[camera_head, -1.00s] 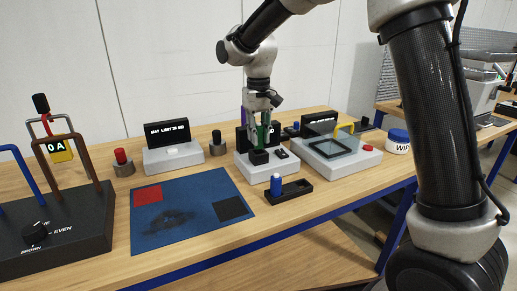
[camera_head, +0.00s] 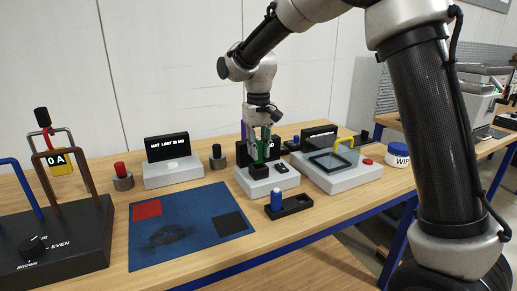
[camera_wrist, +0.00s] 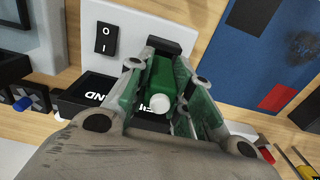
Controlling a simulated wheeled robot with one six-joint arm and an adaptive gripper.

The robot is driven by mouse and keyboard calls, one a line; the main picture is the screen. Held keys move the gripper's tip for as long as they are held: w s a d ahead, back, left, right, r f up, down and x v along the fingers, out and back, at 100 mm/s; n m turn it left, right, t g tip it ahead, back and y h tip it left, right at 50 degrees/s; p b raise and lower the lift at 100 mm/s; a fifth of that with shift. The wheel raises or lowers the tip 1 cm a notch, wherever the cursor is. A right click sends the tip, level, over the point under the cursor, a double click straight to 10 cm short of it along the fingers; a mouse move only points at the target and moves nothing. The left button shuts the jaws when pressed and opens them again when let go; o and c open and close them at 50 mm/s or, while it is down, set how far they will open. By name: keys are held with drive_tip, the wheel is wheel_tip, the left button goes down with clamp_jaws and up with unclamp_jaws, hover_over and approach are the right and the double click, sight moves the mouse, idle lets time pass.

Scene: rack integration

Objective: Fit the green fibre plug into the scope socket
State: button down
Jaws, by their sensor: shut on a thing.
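My gripper (camera_head: 262,156) points down over the white scope box and is shut on the green fibre plug (camera_wrist: 160,72). In the wrist view the plug sits between both fingers, with its round white end towards the camera. The scope (camera_wrist: 128,18) is a white box with a black rocker switch on top and a dark lettered screen behind. The black socket block (camera_head: 257,171) on the scope is directly below the fingertips; its dark edge shows in the wrist view (camera_wrist: 172,45). The plug's lower end is hidden, so I cannot tell whether it is in the socket.
A black holder (camera_head: 290,205) with a blue-capped part stands in front of the scope. A blue mat (camera_head: 190,228) lies to the left. A grey box with a yellow handle (camera_head: 345,180) stands close to the right. A dark lettered display (camera_head: 167,146) stands behind the mat.

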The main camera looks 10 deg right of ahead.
drive_tip(key=shift+f, duration=1.65)
drive_tip(key=c, duration=1.2)
unclamp_jaws()
wheel_tip(320, 180, up, 12)
drive_tip(key=shift+w+a, duration=0.1)
